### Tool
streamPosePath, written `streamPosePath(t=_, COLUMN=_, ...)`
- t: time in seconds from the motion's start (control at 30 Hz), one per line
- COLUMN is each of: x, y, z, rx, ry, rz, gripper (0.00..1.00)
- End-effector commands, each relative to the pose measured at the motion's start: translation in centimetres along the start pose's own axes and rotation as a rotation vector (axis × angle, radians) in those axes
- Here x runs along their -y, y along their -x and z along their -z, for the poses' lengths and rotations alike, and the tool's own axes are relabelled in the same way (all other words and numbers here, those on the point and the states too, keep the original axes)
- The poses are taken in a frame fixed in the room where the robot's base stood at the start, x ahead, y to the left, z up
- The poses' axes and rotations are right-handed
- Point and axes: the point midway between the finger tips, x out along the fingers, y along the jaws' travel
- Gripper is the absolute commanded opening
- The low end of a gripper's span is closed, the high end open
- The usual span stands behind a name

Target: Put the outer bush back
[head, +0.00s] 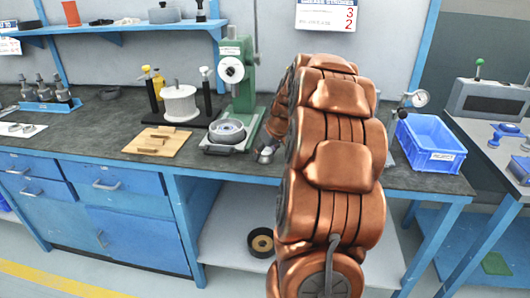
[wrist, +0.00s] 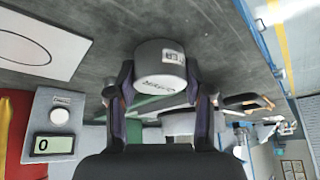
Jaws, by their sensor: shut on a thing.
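In the wrist view, my gripper (wrist: 160,88) is shut on a short grey cylinder, which I take to be the outer bush (wrist: 160,57). One dark finger presses on each side of it. A small white label and dark lettering show on the bush; the label is too small to read fully. I cannot tell whether the bush touches the bench top. In the head view my copper arm covers the middle of the bench and hides the bush.
A white sheet with an oval outline (wrist: 42,36) lies beside the bush, near a scale reading 0 (wrist: 54,145). In the head view a green press (head: 237,80), a wooden board (head: 157,141) and a blue crate (head: 430,143) stand on the bench (head: 95,135).

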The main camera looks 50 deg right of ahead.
Motion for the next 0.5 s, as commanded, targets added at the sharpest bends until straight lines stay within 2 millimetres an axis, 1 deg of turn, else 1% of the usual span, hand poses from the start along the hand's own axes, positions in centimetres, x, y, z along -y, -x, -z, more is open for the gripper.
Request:
streamPosePath(t=0.2, x=-0.01, y=-0.3, z=-0.14, rx=-0.001, ry=-0.001, rz=0.0, gripper=0.0)
streamPosePath(t=0.23, x=-0.02, y=-0.23, z=-0.11, rx=-0.001, ry=0.0, rz=0.0, gripper=0.54)
streamPosePath(t=0.43, x=-0.02, y=-0.2, z=-0.1, rx=-0.001, ry=0.0, rz=0.0, gripper=0.75)
streamPosePath(t=0.5, x=-0.02, y=-0.2, z=-0.11, rx=-0.001, ry=0.0, rz=0.0, gripper=0.76)
